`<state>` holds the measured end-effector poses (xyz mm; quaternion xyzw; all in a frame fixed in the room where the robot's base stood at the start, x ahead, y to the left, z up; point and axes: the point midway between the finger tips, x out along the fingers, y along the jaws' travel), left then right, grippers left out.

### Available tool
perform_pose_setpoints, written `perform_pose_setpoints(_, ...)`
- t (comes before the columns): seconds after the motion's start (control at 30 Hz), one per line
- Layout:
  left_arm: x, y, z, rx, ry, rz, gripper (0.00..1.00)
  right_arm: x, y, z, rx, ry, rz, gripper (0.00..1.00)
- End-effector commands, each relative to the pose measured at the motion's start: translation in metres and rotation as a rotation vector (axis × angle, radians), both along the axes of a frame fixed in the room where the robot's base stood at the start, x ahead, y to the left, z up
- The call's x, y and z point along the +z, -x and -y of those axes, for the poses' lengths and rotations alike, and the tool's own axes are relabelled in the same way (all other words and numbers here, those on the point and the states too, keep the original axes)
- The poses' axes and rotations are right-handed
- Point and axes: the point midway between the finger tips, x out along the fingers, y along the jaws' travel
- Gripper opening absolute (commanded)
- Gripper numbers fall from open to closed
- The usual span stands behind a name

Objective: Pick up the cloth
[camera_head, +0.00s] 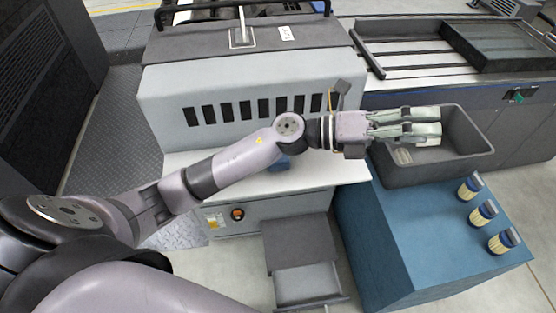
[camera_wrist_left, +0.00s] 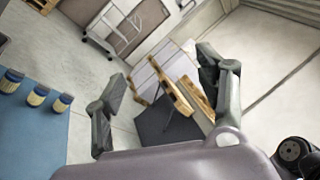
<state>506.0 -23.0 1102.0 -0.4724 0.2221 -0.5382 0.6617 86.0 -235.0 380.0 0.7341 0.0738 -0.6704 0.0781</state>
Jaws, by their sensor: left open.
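A small blue patch (camera_head: 283,162), which may be the cloth, shows on the white ledge (camera_head: 318,172) of the grey machine in the head view. My left forearm covers most of it, so its shape is hard to tell. My left gripper (camera_head: 440,123) is open and empty, to the right of that patch and over the dark grey bin (camera_head: 440,172). In the left wrist view the open fingers of my left gripper (camera_wrist_left: 160,78) stand wide apart with nothing between them. No cloth shows in that view. My right gripper is not in view.
The bin stands on a blue block (camera_head: 400,240), with several blue-and-yellow jars, one near its right edge (camera_head: 483,212). The vented machine (camera_head: 215,85) rises behind my arm. A grey step (camera_head: 300,284) stands below the ledge. A wooden pallet (camera_wrist_left: 172,88) shows in the left wrist view.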

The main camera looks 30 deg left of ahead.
Motion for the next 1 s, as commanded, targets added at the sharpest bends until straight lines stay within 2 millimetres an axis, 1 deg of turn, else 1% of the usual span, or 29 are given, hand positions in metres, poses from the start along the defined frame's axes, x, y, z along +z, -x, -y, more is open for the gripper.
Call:
perform_pose_setpoints(0.03,-0.011,0.004,0.005,-0.068,-0.135,0.083,0.65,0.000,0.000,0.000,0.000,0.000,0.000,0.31)
perform_pose_setpoints(0.07,-0.020,0.008,0.006,-0.114,-0.218,0.126,0.65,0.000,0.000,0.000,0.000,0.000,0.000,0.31)
perform_pose_setpoints(0.1,-0.035,0.011,0.004,-0.168,-0.334,0.177,0.65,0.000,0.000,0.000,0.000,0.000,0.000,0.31)
perform_pose_setpoints(0.13,-0.046,0.012,0.001,-0.208,-0.421,0.212,0.65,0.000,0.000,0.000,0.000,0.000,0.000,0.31)
perform_pose_setpoints(0.17,-0.058,0.012,-0.005,-0.246,-0.511,0.241,0.65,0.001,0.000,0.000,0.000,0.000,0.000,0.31)
perform_pose_setpoints(0.23,-0.084,0.009,-0.028,-0.325,-0.724,0.295,0.65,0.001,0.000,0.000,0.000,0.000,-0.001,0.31)
perform_pose_setpoints(0.27,-0.095,0.006,-0.041,-0.356,-0.816,0.311,0.65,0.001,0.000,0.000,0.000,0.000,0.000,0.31)
perform_pose_setpoints(0.3,-0.107,0.000,-0.062,-0.393,-0.941,0.321,0.65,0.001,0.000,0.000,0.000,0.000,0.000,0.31)
perform_pose_setpoints(0.33,-0.115,-0.004,-0.079,-0.419,-1.033,0.325,0.65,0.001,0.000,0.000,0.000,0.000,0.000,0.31)
perform_pose_setpoints(0.37,-0.121,-0.009,-0.098,-0.440,-1.125,0.321,0.65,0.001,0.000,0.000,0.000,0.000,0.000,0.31)
perform_pose_setpoints(0.4,-0.126,-0.015,-0.124,-0.467,-1.241,0.312,0.65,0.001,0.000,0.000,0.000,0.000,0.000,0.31)
perform_pose_setpoints(0.43,-0.129,-0.019,-0.144,-0.484,-1.322,0.298,0.65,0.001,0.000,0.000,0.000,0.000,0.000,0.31)
perform_pose_setpoints(0.47,-0.129,-0.023,-0.164,-0.497,-1.400,0.282,0.65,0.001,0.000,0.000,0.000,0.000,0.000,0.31)
perform_pose_setpoints(0.5,-0.129,-0.027,-0.189,-0.513,-1.492,0.256,0.65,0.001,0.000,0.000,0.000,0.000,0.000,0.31)
perform_pose_setpoints(0.6,-0.121,-0.033,-0.239,-0.537,-1.671,0.182,0.65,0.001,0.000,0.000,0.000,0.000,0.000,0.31)
perform_pose_setpoints(0.7,-0.113,-0.034,-0.271,-0.546,-1.775,0.124,0.65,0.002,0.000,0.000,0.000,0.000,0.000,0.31)
perform_pose_setpoints(0.77,-0.111,-0.033,-0.280,-0.551,-1.807,0.104,0.65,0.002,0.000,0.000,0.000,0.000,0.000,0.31)
perform_pose_setpoints(0.83,-0.114,-0.033,-0.286,-0.555,-1.823,0.090,0.65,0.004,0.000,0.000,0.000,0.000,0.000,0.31)
perform_pose_setpoints(0.93,-0.129,-0.032,-0.286,-0.560,-1.823,0.087,0.65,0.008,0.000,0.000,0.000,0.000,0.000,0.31)
perform_pose_setpoints(1.0,-0.144,-0.032,-0.286,-0.561,-1.821,0.087,0.65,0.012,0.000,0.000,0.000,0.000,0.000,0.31)
